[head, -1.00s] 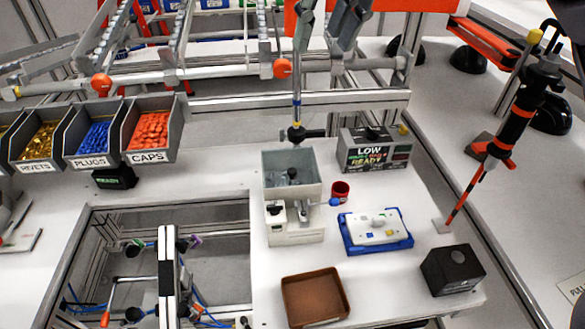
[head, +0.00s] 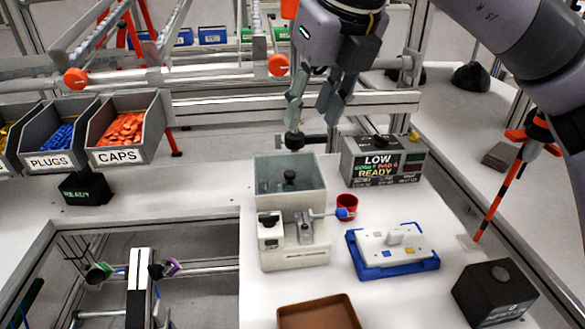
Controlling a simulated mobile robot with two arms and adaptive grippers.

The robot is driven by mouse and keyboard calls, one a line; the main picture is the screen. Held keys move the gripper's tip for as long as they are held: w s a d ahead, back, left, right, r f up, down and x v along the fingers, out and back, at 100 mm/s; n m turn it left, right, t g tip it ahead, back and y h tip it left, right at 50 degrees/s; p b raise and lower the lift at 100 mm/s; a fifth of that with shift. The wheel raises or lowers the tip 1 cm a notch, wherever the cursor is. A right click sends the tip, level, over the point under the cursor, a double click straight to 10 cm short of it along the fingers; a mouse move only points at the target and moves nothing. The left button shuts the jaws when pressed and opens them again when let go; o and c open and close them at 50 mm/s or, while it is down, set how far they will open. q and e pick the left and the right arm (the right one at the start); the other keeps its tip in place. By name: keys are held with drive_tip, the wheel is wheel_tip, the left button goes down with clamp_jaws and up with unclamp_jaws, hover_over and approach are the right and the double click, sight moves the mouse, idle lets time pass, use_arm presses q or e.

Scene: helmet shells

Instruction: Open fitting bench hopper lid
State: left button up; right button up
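The hopper (head: 263,186) is a grey, box-like bin on a cream bench unit (head: 293,256), in the middle of the head view. A dark knob (head: 290,177) shows within its top outline. I cannot tell for sure whether a clear lid covers the top. My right gripper (head: 311,108) hangs behind and above the hopper, pointing down. Its two fingers are apart with nothing between them. It appears clear of the hopper. My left gripper is out of view.
A red cup (head: 347,202) and a blue-ended lever (head: 342,213) are at the hopper's right. A status box (head: 382,166) stands behind right. A blue tray (head: 411,264), a black box (head: 494,292) and a brown tray (head: 318,316) are in front. Parts bins (head: 127,128) stand left.

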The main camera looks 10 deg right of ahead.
sight(290, 173)
drive_tip(key=p+x, duration=0.2)
drive_tip(key=x, duration=1.2)
drive_tip(key=shift+w+a, duration=0.1)
drive_tip(key=shift+c, duration=0.6)
clamp_jaws()
